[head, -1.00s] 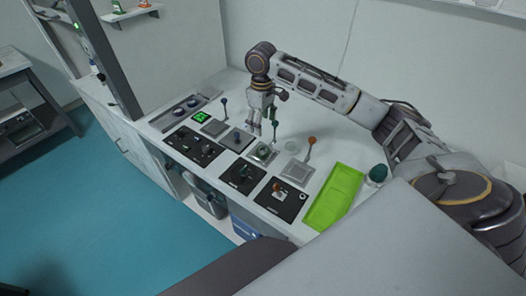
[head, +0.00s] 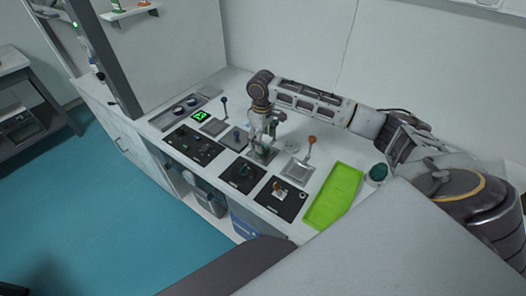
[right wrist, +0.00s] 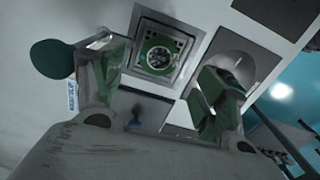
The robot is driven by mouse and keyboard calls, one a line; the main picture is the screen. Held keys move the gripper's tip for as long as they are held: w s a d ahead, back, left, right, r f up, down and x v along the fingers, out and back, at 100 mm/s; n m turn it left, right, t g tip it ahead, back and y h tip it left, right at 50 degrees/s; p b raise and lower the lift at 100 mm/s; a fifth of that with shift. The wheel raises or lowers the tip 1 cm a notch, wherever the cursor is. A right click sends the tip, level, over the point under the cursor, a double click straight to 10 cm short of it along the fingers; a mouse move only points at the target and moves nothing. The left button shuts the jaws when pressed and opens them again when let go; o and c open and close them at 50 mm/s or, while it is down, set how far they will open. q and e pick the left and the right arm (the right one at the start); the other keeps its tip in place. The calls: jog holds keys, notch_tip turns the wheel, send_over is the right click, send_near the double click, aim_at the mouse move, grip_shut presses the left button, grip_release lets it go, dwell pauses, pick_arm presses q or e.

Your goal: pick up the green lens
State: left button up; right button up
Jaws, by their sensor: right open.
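My right gripper (head: 264,147) is open and low over a silver square plate in the middle of the bench. In the right wrist view its two fingers (right wrist: 160,85) are spread wide with nothing between the tips. A square mount (right wrist: 146,78) with a round green-rimmed centre (right wrist: 159,54), which may be the green lens, lies beyond and between the fingers. A dark green disc (right wrist: 52,60) is beside the left finger, apart from or just touching it; I cannot tell. In the head view the gripper hides most of this mount. My left gripper is out of view.
A black plate with a green piece (head: 243,174) and one with an orange piece (head: 278,188) are in front. An orange-topped lever (head: 311,141) and a bright green tray (head: 333,196) are to the right. Blue-topped levers (head: 224,101) stand to the left.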

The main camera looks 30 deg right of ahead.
aim_at(263, 149)
jog(key=shift+f, duration=0.5)
jog(key=shift+s+d+f, duration=0.1)
jog(key=shift+d+f, duration=0.05)
jog(key=shift+f, duration=2)
jog(key=c, duration=1.1)
jog(key=shift+r, duration=0.75)
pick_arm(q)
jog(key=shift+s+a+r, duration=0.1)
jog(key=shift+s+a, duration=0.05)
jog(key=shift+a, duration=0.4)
pick_arm(e)
jog(key=shift+r, duration=4.3)
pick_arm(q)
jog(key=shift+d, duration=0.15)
